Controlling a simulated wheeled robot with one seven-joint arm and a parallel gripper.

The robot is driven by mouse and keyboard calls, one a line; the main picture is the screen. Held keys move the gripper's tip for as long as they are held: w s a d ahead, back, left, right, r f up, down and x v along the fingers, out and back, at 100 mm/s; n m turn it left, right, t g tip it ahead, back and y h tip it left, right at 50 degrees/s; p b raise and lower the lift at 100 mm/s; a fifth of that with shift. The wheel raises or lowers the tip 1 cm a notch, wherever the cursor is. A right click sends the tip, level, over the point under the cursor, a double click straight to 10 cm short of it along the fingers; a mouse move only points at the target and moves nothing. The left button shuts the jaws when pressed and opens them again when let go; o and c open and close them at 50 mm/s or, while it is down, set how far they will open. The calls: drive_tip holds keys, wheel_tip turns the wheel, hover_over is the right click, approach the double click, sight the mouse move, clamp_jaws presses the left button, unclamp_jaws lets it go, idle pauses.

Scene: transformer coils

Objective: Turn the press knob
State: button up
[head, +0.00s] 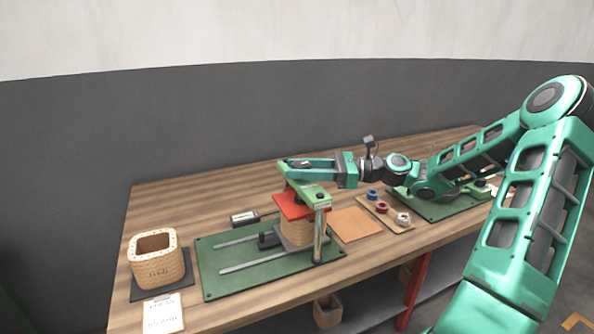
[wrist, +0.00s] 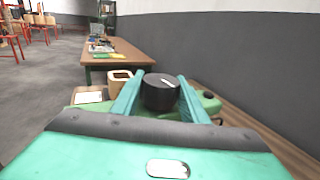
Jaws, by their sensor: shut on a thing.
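The press knob (wrist: 161,93) is a round black knob with a white pointer line, on top of the press's green crossbar (head: 305,188). My gripper (head: 294,164) reaches in from the right above the crossbar. In the wrist view, its two teal fingers stand on either side of the knob and are shut on it. The pointer line runs slantwise across the knob's top. Below the crossbar, a red plate (head: 290,207) sits over a tan coil block (head: 295,231). In the head view the fingers mostly hide the knob.
The press stands on a green base plate (head: 232,285) with rails. A tan hollow coil block (head: 156,268) and a white labelled card (head: 163,314) are at left. An orange sheet (head: 355,224) and a tray (head: 396,225) with small red, blue and white parts lie to the right.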

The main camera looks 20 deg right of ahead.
drive_tip(key=n+g+y, duration=0.1)
drive_tip(key=n+g, duration=0.2)
drive_tip(key=g, duration=0.1)
drive_tip(key=n+g, duration=0.3)
drive_tip(key=g, duration=0.2)
drive_tip(key=shift+w+d+r+n+g+y, duration=0.1)
drive_tip(key=shift+n+g+y, duration=0.2)
drive_tip(key=shift+y, duration=0.1)
drive_tip(key=shift+n+g+h, duration=0.4)
drive_tip(key=shift+n+g, duration=0.9)
drive_tip(key=shift+g, duration=0.8)
drive_tip(key=shift+n+g+h, duration=0.5)
drive_tip(key=shift+n+g, duration=0.3)
drive_tip(key=shift+g, duration=0.3)
drive_tip(key=shift+s+n+g+h, duration=0.2)
drive_tip(key=shift+n+g+h, duration=0.55)
drive_tip(key=shift+g, duration=0.35)
drive_tip(key=o, duration=1.1)
drive_tip(key=shift+c, duration=0.2)
